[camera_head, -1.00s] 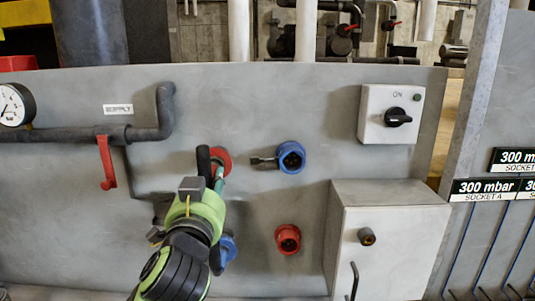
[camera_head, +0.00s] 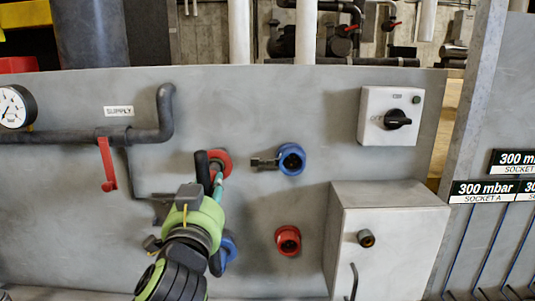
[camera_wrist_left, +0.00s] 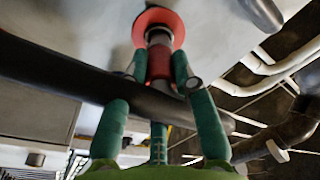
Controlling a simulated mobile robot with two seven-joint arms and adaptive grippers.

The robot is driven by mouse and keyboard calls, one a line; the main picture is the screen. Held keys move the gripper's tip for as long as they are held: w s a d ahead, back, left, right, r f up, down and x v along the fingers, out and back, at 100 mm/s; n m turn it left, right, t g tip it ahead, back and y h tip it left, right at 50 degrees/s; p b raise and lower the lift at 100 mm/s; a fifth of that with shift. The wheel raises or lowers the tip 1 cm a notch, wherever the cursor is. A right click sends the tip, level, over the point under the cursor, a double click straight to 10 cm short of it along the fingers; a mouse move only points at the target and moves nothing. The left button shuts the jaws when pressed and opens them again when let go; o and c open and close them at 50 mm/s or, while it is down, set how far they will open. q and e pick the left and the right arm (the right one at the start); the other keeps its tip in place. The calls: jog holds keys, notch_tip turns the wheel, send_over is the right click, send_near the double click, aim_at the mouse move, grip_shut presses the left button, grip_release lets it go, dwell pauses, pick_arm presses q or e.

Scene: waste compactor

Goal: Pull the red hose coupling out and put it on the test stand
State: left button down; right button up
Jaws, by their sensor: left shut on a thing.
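The red hose coupling (camera_wrist_left: 160,66) is between the teal fingers of my left gripper (camera_wrist_left: 159,73), which is shut on it in the left wrist view. Ahead of it are a grey metal piece and the round red flange (camera_wrist_left: 158,22) on the grey panel. The coupling still appears lined up with this flange; how deep it sits cannot be told. In the head view my left gripper (camera_head: 216,180) is in front of the upper red socket (camera_head: 223,161) and hides most of the coupling. A black hose (camera_head: 202,165) stands beside the fingers. My right gripper is not in view.
A blue socket (camera_head: 291,159) with a side lever and a lower red socket (camera_head: 288,240) are to the right. Another blue fitting (camera_head: 229,246) is partly behind my arm. A grey cabinet (camera_head: 385,245) juts out at lower right; a stand with "300 mbar" signs (camera_head: 484,190) is beyond it.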

pick_arm(q)
jog(key=shift+s+p, duration=0.5)
jog(key=shift+s, duration=2.1)
